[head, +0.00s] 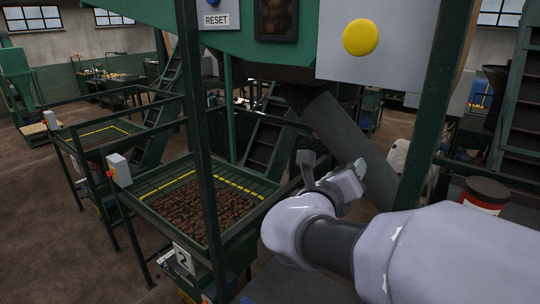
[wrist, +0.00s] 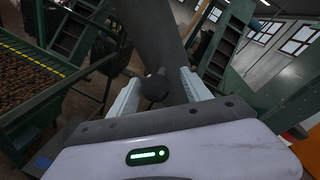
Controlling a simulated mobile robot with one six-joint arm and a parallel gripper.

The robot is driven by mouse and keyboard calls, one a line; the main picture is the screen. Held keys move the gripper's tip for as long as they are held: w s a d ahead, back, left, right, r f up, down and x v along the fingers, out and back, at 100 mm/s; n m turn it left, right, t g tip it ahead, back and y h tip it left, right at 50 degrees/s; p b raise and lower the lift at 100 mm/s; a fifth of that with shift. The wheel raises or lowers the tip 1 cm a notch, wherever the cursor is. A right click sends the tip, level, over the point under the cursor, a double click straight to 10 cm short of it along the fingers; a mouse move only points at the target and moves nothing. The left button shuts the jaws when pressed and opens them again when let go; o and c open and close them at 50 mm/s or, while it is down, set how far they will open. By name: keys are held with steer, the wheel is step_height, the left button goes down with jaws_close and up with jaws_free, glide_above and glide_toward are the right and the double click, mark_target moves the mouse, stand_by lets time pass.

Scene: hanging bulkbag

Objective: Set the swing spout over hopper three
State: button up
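The swing spout (head: 345,135) is a dark grey chute under the green machine body, slanting down to the right. Its lower end is partly hidden behind my arm. In the wrist view the spout (wrist: 150,30) rises just beyond my fingers. My gripper (head: 340,182) is in front of the spout. In the wrist view my gripper (wrist: 162,90) has its two pale fingers apart, with a dark rounded knob (wrist: 154,86) between them; a gap shows on the knob's right. Hopper two (head: 232,242), marked 2, holds brown lumps. I cannot make out hopper three.
A green post (head: 200,150) stands in front on the left, another (head: 436,100) on the right. A panel with a yellow button (head: 361,37) hangs above, beside a RESET plate (head: 215,19). Another hopper (head: 105,132) stands further left. A red-and-dark drum (head: 485,194) is at right.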

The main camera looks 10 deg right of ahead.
steer(key=shift+a+f, duration=0.1)
steer(key=shift+a, duration=0.05)
steer(key=v, duration=1.7)
steer(key=s+d+f+m+g+y+b, duration=0.1)
steer(key=s+d+f+m+g+b, duration=0.15)
steer(key=f+m+b, duration=0.45)
steer(key=s+d+f+m+g+y+b, duration=0.1)
steer(key=s+d+f+m+g+b, duration=0.2)
steer(key=f, duration=0.9)
steer(key=s+d+f+m+g+y+b, duration=0.1)
steer(key=s+d+f+m+g+b, duration=0.2)
steer(key=f+m+b, duration=0.45)
steer(key=s+a+f+m+y+b, duration=0.1)
steer(key=a+f+m+y+b, duration=0.2)
steer(key=f+m, duration=0.3)
steer(key=a+f+m+t+y+b, duration=0.1)
steer(key=a+f+m+y+b, duration=0.2)
steer(key=f+m+b, duration=0.3)
steer(key=s+a+f+m+y+b, duration=0.1)
steer(key=a+f+m+y+b, duration=0.2)
steer(key=a+f+m+b, duration=0.2)
step_height(320, 180, down, 3)
steer(key=m, duration=0.6)
steer(key=shift+s, duration=0.3)
